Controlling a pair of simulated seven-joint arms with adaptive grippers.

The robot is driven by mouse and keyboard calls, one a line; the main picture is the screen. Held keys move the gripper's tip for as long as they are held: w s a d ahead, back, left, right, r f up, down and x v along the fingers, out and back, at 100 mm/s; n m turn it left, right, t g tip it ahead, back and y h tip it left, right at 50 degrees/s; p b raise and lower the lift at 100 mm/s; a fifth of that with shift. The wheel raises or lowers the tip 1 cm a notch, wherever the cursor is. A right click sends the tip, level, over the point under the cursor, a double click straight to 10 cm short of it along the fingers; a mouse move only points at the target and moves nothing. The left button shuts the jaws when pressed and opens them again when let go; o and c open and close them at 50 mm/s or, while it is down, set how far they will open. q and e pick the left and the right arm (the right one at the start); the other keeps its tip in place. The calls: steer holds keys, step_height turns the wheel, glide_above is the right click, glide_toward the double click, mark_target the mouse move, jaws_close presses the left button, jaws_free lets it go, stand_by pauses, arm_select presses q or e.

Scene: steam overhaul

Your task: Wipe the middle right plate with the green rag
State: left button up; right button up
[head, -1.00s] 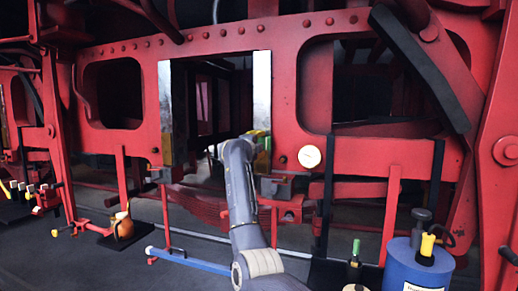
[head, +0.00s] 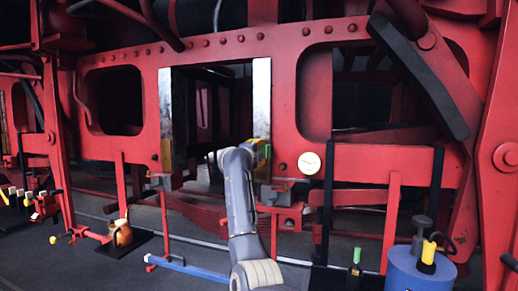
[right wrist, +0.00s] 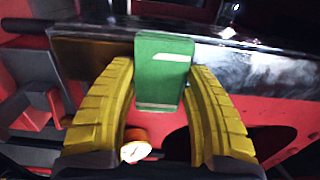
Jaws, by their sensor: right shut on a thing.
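The middle right plate (head: 261,98) is a bright, worn metal strip standing upright on the right side of the central frame opening. My right gripper (head: 263,152) is at its lower end, partly hidden behind my own arm. In the right wrist view its yellow fingers (right wrist: 163,85) are shut on the green rag (right wrist: 161,85), a folded block. The rag overlaps the plate (right wrist: 250,67), which runs across the picture with a brownish stretch at its left end. I cannot tell whether the rag touches the plate. My left gripper is out of view.
Another metal plate (head: 166,115) lines the opening's left side. A round white gauge (head: 309,162) is just right of my gripper. A blue canister (head: 420,277) stands at the lower right. An orange jug (head: 122,234) stands at the lower left.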

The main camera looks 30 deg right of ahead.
mark_target(261, 181)
steer(key=shift+f, duration=4.5)
steer(key=shift+f, duration=0.1)
steer(key=shift+d+f, duration=0.1)
steer(key=shift+f, duration=1.75)
steer(key=shift+v, duration=2.95)
steer(key=shift+v, duration=1.5)
steer(key=shift+r, duration=0.1)
